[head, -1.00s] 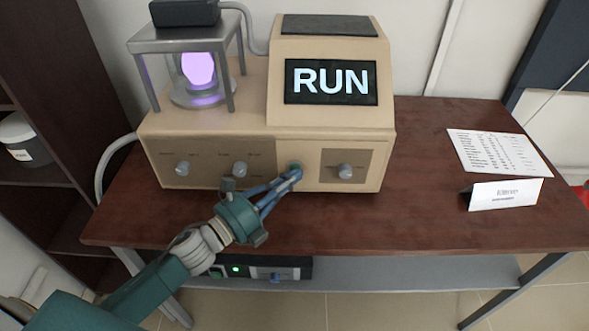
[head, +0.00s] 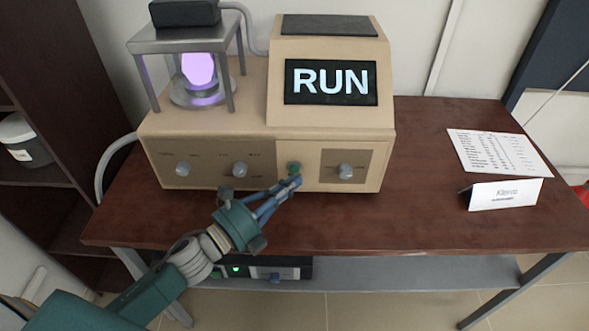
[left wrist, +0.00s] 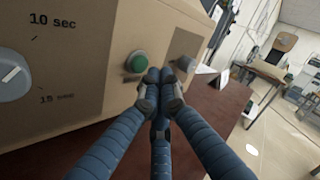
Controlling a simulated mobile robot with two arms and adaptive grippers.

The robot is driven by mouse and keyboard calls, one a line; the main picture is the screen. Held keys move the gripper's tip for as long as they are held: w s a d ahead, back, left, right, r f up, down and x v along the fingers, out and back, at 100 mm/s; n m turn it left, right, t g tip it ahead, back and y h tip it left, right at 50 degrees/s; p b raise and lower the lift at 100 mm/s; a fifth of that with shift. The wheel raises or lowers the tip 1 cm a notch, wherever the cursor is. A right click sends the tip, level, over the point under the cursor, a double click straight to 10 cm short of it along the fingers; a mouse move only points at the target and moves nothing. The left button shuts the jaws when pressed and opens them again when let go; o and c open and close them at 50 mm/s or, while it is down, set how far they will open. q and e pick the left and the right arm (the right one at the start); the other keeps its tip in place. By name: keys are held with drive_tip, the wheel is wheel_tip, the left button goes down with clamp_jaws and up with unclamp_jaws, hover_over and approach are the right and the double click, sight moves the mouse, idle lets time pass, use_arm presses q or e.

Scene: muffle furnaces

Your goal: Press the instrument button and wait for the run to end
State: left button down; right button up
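The instrument (head: 220,125) is a beige box on the table, with a dark display (head: 331,82) reading RUN. A purple glow shows in the glass vessel (head: 198,70) under the metal stand on its left. The green button (head: 295,167) is on the front panel; it also shows in the left wrist view (left wrist: 137,62). My left gripper (head: 295,182) is just below and in front of the button, apart from it, with its blue fingers drawn together. In the left wrist view the fingertips (left wrist: 162,82) meet with nothing between them. My right gripper is not in view.
Knobs sit left and right of the button, including one (head: 345,171) close on the right. A printed sheet (head: 497,152) and a folded name card (head: 505,194) lie on the right of the wooden table (head: 430,150). The table's front middle is clear.

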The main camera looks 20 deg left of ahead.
use_arm(q)
drive_tip(key=shift+s+d, duration=0.25)
drive_tip(key=shift+s, duration=0.55)
drive_tip(key=shift+s+d, duration=0.2)
drive_tip(key=shift+s, duration=0.55)
drive_tip(key=shift+s+d, duration=0.25)
drive_tip(key=shift+s, duration=0.55)
